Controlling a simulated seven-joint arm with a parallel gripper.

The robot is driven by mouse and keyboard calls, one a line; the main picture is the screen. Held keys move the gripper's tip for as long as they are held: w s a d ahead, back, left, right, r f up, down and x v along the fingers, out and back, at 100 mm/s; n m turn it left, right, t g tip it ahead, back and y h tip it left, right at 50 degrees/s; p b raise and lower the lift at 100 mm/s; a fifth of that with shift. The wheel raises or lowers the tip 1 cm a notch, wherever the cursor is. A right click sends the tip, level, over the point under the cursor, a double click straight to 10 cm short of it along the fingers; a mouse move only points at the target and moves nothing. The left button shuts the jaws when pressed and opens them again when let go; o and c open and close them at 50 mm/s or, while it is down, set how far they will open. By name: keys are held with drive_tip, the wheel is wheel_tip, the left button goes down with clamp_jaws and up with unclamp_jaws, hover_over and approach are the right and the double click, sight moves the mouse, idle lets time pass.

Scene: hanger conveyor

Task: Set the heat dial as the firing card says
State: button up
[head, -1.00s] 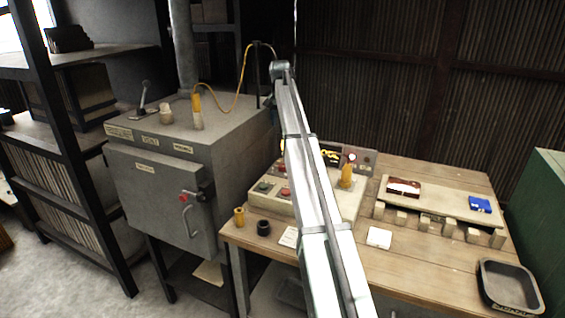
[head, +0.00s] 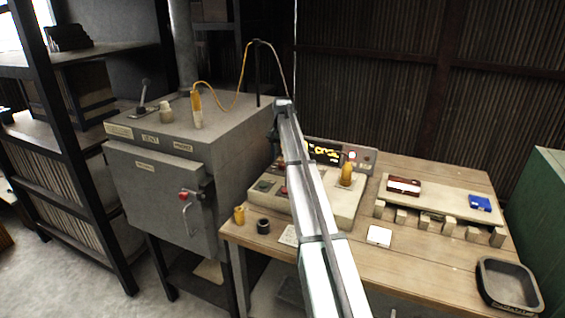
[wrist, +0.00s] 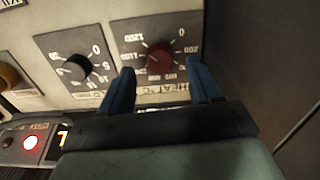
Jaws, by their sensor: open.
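The heat dial (wrist: 160,58) is a dark red round knob on a grey plate in the wrist view. Numbers ring it, among them 0, 200, 1100 and 1200, with a HEAT label below. I cannot make out where its pointer stands. My gripper (wrist: 161,68) is open, its two blue fingers on either side of the knob's lower part, with nothing held. I cannot tell whether they touch the knob. In the head view my arm hides the dial and the gripper. A pale card (head: 289,235) lies on the bench; its writing is too small to read.
A second, black dial (wrist: 78,67) is left of the red one. The control box (head: 345,205) with a lit display (head: 325,153) stands on the wooden bench (head: 420,262) beside the grey kiln (head: 165,200). A black tray (head: 508,287) is at the right.

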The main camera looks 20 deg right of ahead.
sight(283, 164)
drive_tip(key=shift+f, duration=1.55)
drive_tip(key=c, duration=1)
drive_tip(key=shift+c, duration=0.2)
drive_tip(key=shift+n, duration=0.3)
drive_tip(key=n, duration=0.3)
drive_tip(key=shift+n, duration=0.4)
drive_tip(key=n, duration=0.3)
drive_tip(key=shift+n, duration=0.3)
drive_tip(key=n, duration=0.6)
drive_tip(key=shift+n, duration=0.4)
